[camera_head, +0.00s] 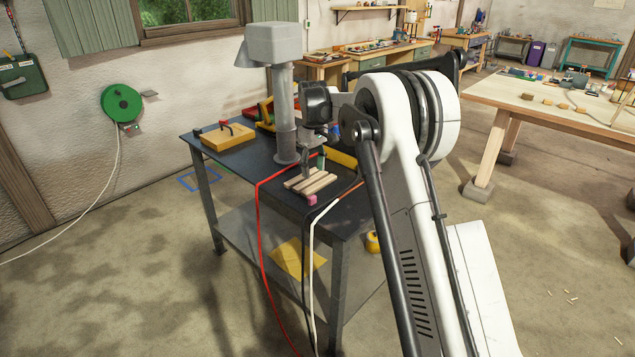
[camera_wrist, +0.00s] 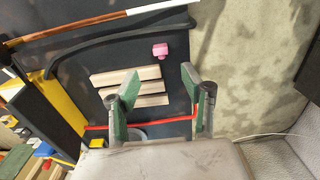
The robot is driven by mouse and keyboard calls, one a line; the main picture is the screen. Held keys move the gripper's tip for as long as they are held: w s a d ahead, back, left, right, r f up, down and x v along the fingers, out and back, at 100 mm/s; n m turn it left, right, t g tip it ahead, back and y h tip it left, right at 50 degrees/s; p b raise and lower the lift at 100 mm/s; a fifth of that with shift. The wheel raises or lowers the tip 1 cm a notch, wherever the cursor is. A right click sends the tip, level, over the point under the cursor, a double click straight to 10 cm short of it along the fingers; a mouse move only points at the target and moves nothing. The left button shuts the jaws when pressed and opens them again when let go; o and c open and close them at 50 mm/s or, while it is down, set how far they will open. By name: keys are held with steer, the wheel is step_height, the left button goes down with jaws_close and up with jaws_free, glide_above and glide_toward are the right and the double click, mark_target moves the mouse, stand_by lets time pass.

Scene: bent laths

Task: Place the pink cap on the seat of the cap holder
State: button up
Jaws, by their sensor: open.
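The pink cap (camera_head: 311,199) lies near the edge of the dark-topped table, beside some pale wooden laths (camera_head: 311,182). In the wrist view the pink cap (camera_wrist: 160,50) lies on the dark top beyond my fingertips, close to the lath ends. My gripper (camera_head: 313,168) is over the laths, partly hidden by my wrist. In the wrist view my gripper (camera_wrist: 160,79) has its green-padded fingers spread with nothing held between them, and the laths show between and left of them. I cannot tell which thing is the cap holder.
A grey column (camera_head: 285,110) stands on the table (camera_head: 258,165) just behind the laths. A yellow block (camera_head: 228,135) with a red part sits at the table's left. Red, black and white cables (camera_head: 262,240) hang over the front edge. A yellow bar (camera_head: 341,158) lies behind my gripper.

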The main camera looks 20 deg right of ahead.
steer(key=s+a+r+m+t, duration=0.1)
steer(key=s+r+m+t, duration=0.1)
steer(key=s+r, duration=0.85)
steer(key=s+r+m+t, duration=0.1)
steer(key=s+r, duration=0.6)
steer(key=s, duration=0.6)
steer(key=s+f+m+t, duration=0.1)
steer(key=s+f+t, duration=0.1)
steer(key=s, duration=1.1)
steer(key=s+a+f+m+t, duration=0.1)
steer(key=s+f, duration=0.4)
steer(key=s, duration=0.8)
steer(key=shift+m+t, duration=0.5)
steer(key=shift+m, duration=0.1)
steer(key=shift+o, duration=0.4)
steer(key=shift+s+f, duration=0.25)
steer(key=shift+f, duration=0.05)
